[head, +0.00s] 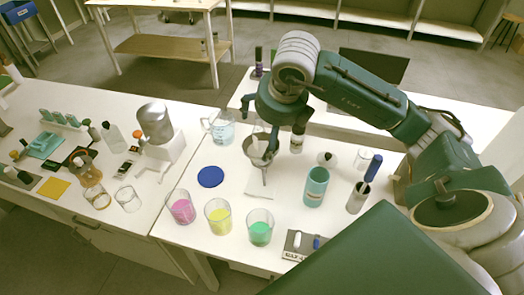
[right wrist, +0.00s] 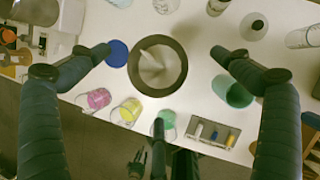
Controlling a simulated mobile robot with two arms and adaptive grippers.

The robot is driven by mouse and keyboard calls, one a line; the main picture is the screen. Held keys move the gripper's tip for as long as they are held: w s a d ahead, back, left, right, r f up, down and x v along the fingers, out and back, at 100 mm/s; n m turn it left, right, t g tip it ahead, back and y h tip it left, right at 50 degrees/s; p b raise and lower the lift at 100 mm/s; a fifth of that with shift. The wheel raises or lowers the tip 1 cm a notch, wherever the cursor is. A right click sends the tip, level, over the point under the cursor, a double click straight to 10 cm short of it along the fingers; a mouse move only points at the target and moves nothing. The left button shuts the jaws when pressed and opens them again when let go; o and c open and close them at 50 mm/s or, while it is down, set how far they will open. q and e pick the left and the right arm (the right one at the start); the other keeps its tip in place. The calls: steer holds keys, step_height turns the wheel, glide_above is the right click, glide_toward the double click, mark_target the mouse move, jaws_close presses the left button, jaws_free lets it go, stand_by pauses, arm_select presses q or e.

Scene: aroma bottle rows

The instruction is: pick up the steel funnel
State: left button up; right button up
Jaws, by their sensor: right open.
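The steel funnel (head: 258,153) is a grey cone with a thin stem, standing over a white square base (head: 262,187) on the right table. In the right wrist view the funnel (right wrist: 175,82) is a round dark-rimmed bowl with a pale piece inside. My right gripper (head: 266,128) is open and comes down over the funnel from behind. In the right wrist view its fingertips (right wrist: 160,54) lie on either side of the funnel, apart from its rim. The fingers partly hide the funnel in the head view. My left gripper is not visible.
Beakers with pink (head: 181,208), yellow (head: 218,217) and green (head: 260,229) liquid stand in front. A blue disc (head: 210,177) lies left. A glass jug (head: 221,128) stands behind the disc.

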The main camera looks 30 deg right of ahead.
mark_target(259, 147)
steer(key=f, duration=0.2)
steer(key=shift+w+a+f+p, duration=0.15)
steer(key=shift+w+f+p, duration=0.15)
steer(key=shift+f, duration=0.1)
steer(key=shift+w+f, duration=0.2)
steer(key=shift+f, duration=0.1)
steer(key=p+x, duration=0.1)
steer(key=x, duration=0.1)
steer(key=p+x, duration=0.1)
steer(key=x, duration=0.1)
steer(key=shift+w+a+f, duration=0.1)
steer(key=shift+a+f, duration=0.05)
steer(key=shift+a, duration=0.1)
steer(key=shift+w+f, duration=0.1)
steer(key=shift+f, duration=0.15)
steer(key=shift+d+f, duration=0.1)
steer(key=shift+c, duration=1)
steer(key=c, duration=0.8)
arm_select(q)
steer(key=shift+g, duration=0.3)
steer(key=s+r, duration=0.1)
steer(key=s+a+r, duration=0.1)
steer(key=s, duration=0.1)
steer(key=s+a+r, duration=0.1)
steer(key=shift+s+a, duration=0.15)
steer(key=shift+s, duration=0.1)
arm_select(e)
steer(key=c, duration=0.4)
